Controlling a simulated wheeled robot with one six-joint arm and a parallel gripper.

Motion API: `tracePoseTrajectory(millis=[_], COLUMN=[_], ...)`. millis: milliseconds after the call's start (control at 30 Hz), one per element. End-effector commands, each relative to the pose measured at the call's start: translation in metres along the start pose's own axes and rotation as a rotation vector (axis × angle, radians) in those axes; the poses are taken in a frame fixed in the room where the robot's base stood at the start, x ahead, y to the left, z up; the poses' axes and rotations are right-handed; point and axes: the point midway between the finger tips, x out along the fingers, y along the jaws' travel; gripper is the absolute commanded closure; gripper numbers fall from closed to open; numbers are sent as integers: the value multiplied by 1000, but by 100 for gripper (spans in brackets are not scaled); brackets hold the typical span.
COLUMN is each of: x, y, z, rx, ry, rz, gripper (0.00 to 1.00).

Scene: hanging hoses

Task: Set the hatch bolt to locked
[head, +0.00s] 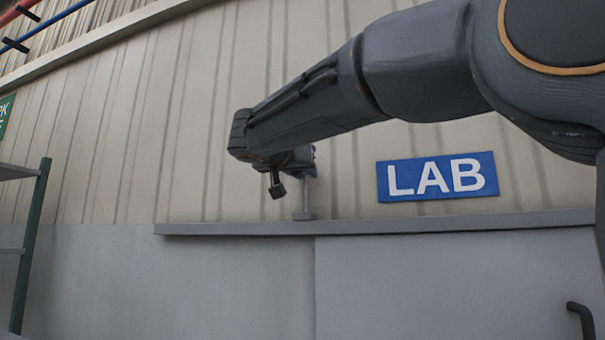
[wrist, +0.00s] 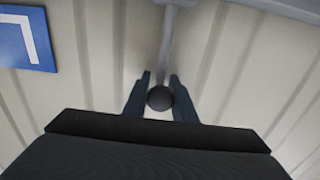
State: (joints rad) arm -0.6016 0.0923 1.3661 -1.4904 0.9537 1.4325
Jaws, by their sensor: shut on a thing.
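The hatch bolt shows as a grey rod (wrist: 170,45) with a dark round knob (wrist: 160,98) at its end, in the wrist view. My gripper (wrist: 160,80) has one finger on each side of the rod at the knob and is shut on it. In the head view the grey rod (head: 306,200) stands upright at the ledge above the door, and my gripper (head: 292,172) is at its upper end. There the fingers and knob are small and partly hidden by my wrist. I cannot read the bolt's setting.
A long grey ledge (head: 420,222) runs above the grey door (head: 450,285), which has a dark handle (head: 581,318). A blue LAB sign (head: 437,177) is on the ribbed wall to the right. A shelf rack (head: 32,240) stands at the left edge. Red and blue pipes (head: 45,25) run at top left.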

Motion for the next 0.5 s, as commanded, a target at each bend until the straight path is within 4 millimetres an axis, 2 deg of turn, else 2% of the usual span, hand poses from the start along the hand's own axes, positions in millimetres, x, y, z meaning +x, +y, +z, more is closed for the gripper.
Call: tracePoseTrajectory(millis=[500], x=[1], y=[0], z=[42], rx=[1], ry=[0], rz=[0], gripper=[100])
